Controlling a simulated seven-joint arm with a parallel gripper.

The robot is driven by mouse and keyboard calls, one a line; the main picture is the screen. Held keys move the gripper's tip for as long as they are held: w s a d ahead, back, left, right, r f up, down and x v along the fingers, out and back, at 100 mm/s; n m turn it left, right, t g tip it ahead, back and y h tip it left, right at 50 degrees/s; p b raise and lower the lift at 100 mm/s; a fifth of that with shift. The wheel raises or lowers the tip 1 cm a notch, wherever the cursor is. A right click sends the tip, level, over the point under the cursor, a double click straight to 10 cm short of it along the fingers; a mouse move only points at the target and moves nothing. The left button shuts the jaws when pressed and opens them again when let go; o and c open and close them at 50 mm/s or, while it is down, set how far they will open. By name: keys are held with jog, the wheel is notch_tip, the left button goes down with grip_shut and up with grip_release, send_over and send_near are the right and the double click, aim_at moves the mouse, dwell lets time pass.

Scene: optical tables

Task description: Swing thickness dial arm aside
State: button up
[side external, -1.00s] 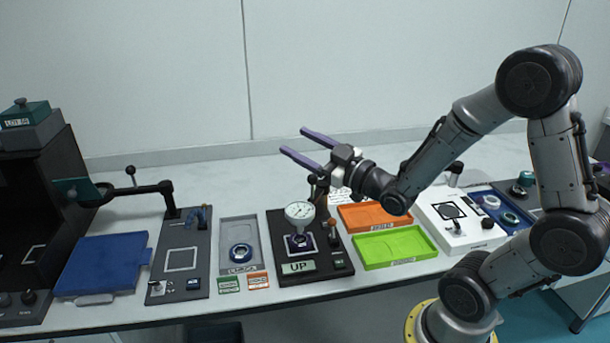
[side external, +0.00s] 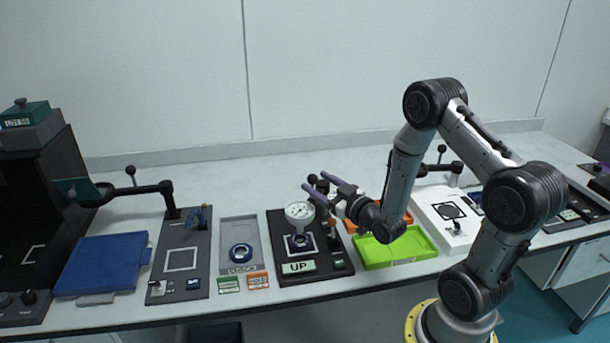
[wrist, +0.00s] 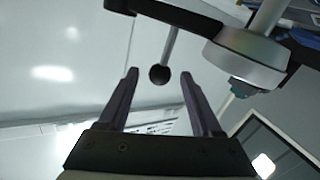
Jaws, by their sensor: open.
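The thickness gauge has a round white dial (side external: 299,211) above a dark purple-rimmed part (side external: 301,241) on a black base (side external: 330,268). In the wrist view the dial's housing (wrist: 245,57) is at upper right, carried by a black arm (wrist: 170,10). A rod with a black ball knob (wrist: 159,75) hangs from that arm. My gripper (side external: 314,181) is open, its purple fingers just above and behind the dial. In the wrist view the knob appears between the fingertips (wrist: 159,90); neither finger visibly touches it. Its exact depth is unclear.
A sign reading UP (side external: 298,267) lies at the base's front. A green tray (side external: 395,250) and a partly hidden orange tray are to the right. A grey tray with a ring (side external: 240,228) is to the left. Another station with a black swing arm (side external: 140,190) stands farther left.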

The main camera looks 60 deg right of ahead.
jog(key=x, duration=0.6)
grip_shut()
dwell(0.3)
dwell(1.1)
